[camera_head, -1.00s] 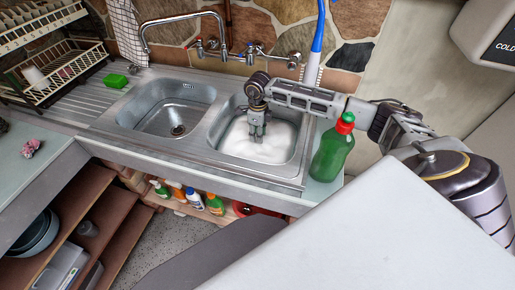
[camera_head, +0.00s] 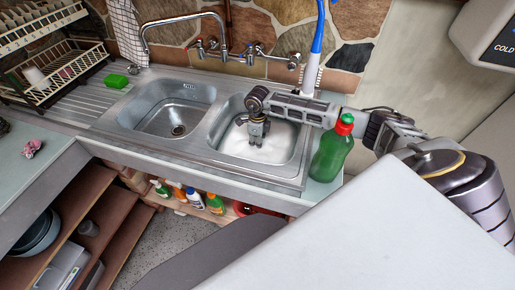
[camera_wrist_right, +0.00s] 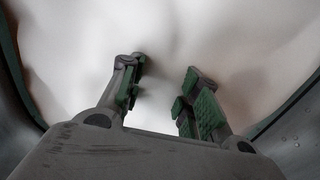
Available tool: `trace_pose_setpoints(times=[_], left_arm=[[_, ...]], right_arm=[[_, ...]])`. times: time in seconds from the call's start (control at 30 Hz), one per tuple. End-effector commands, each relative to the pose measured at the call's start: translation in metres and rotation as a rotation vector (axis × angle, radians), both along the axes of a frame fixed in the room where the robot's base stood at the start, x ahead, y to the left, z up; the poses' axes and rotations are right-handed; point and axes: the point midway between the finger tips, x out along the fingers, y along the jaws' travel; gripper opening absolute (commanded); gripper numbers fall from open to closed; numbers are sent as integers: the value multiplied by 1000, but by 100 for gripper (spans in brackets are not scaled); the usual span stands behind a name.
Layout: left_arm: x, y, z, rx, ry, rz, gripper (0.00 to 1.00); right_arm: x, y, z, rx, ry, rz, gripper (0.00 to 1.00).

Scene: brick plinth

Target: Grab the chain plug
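My right gripper (camera_head: 256,145) points down into the right sink basin (camera_head: 293,160), its tips at or just above the white foamy water (camera_head: 272,150). In the right wrist view the gripper (camera_wrist_right: 160,85) is open; its two green-padded fingers stand apart with only white foam seen between them. I cannot make out the chain plug in either view; the foam hides the basin floor. My left gripper is not in view.
A green bottle with a red cap (camera_head: 331,150) stands on the counter right of the basin, close beside my right arm. The left basin (camera_head: 160,100) is empty. The tap (camera_head: 185,17) and blue-white hose (camera_head: 311,70) are behind. A green sponge (camera_head: 116,81) lies left.

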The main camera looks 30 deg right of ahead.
Motion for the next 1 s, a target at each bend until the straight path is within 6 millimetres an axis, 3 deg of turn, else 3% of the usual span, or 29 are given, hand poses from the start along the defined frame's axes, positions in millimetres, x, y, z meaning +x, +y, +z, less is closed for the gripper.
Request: trace_pose_setpoints(times=[0.1,0.33,0.67,1.0], left_arm=[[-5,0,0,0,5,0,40],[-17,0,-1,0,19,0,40],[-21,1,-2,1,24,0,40],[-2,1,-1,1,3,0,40]], right_arm=[[0,0,0,0,0,0,30],[0,0,0,0,0,0,0],[0,0,1,1,-1,0,0],[1,0,18,0,-3,1,0]])
